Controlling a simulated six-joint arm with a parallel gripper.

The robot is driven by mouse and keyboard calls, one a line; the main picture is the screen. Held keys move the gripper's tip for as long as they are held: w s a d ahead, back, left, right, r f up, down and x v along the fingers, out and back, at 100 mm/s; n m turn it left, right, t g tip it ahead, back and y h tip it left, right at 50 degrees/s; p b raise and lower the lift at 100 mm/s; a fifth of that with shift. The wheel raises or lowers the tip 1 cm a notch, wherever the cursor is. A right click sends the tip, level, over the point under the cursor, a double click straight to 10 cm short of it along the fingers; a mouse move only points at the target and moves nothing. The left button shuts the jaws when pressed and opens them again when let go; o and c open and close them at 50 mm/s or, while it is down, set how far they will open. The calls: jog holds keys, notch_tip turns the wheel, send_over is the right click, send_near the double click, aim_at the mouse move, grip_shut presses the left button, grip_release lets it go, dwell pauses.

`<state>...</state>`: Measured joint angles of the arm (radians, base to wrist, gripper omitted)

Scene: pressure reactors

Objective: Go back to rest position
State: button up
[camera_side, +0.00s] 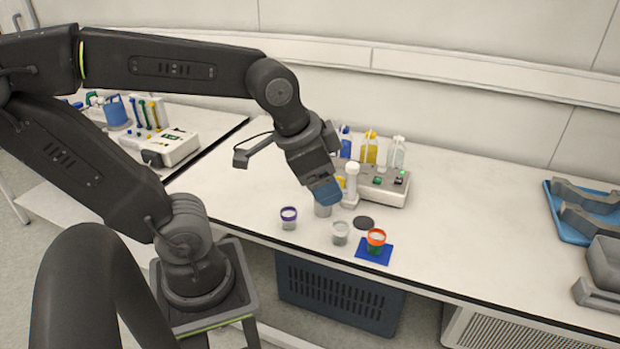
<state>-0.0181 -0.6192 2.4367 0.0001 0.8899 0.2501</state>
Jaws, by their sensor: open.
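My gripper (325,192) reaches in over the bench (470,220) and points down, with a blue part at its tip. A small grey cylinder (322,210) shows directly below the tip; I cannot tell whether they touch. The picture does not show the fingers clearly, and nothing is seen held between them. A purple-rimmed cup (289,218) stands to the left of the tip. A clear cup (340,233) stands in front of it, and an orange-rimmed cup (376,240) stands on a blue square mat (364,253).
A grey device (385,189) with bottles (370,148) behind it stands close to the gripper's right. A dark disc (364,223) lies flat nearby. A blue tray (565,225) with grey parts is at far right. Another white device (172,147) is at left. Mid-right bench is clear.

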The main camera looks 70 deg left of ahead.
jog(key=shift+s+d+r+n+t, duration=0.1)
jog(key=shift+s+d+n+t, duration=0.05)
jog(key=shift+s+n, duration=0.5)
jog(key=shift+s+d+n+t, duration=0.1)
jog(key=shift+s+n+t, duration=0.05)
jog(key=shift+s+n, duration=0.5)
dwell(0.4)
